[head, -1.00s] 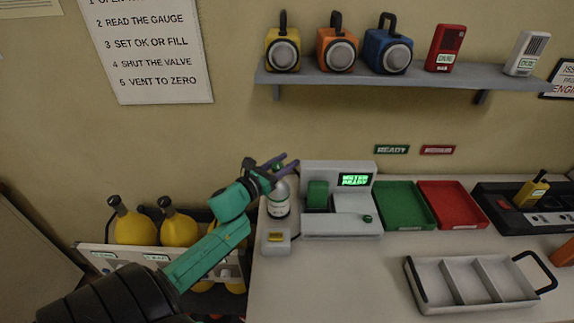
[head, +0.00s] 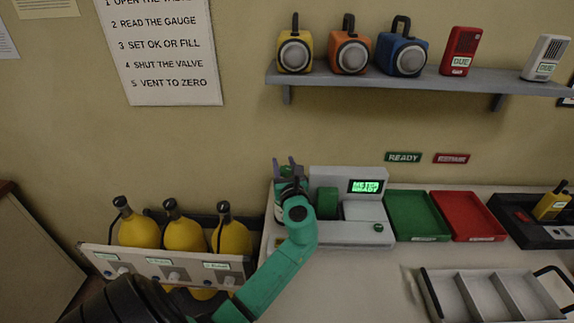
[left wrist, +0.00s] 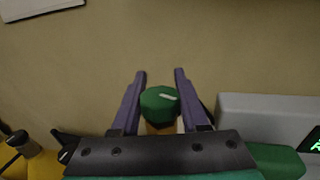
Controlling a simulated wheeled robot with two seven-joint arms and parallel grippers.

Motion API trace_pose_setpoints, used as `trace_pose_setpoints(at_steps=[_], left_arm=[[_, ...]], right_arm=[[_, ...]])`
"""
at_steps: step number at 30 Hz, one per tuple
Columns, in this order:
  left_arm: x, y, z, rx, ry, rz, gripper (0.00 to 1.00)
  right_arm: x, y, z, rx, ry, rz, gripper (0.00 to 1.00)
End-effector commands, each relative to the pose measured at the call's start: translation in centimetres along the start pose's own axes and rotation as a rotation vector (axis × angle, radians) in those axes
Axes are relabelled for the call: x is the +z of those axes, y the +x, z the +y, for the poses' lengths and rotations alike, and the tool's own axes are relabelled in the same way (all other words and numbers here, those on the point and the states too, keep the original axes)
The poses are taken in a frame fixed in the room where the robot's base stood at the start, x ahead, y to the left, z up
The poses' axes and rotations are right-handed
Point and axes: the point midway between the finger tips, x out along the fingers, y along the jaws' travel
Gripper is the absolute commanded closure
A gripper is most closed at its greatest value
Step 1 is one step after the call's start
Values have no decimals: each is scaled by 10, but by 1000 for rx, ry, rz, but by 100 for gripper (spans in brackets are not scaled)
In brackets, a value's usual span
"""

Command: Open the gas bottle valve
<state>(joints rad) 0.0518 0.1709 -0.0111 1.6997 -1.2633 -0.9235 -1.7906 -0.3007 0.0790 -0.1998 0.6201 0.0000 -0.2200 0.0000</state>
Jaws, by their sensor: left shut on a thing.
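The gas bottle (head: 279,213) stands on the counter left of the meter unit, mostly hidden by my gripper and arm in the head view. Its green valve knob (left wrist: 160,102) has a white mark on top and sits between my purple fingers in the left wrist view, above an orange-brown neck. My left gripper (left wrist: 160,74) is shut on the knob; it also shows in the head view (head: 284,164). My right gripper is in neither current view.
The meter unit (head: 348,233) reads "METER READY" right beside the gripper. Green tray (head: 415,215) and red tray (head: 466,214) lie further right. Yellow cylinders (head: 183,234) stand in a rack at left. A divided grey tray (head: 490,297) is at front right. A shelf (head: 430,79) hangs above.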

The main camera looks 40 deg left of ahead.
Motion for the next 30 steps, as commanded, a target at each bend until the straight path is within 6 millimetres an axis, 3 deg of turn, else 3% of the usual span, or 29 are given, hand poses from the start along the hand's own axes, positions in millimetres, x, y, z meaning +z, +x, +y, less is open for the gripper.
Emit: trace_pose_setpoints(at_steps=[15,30], left_arm=[[-1,-3,12,420,1,1,100],[-1,-5,17,551,2,3,100]], right_arm=[[0,3,0,0,0,1,0],[0,5,0,0,0,1,0]])
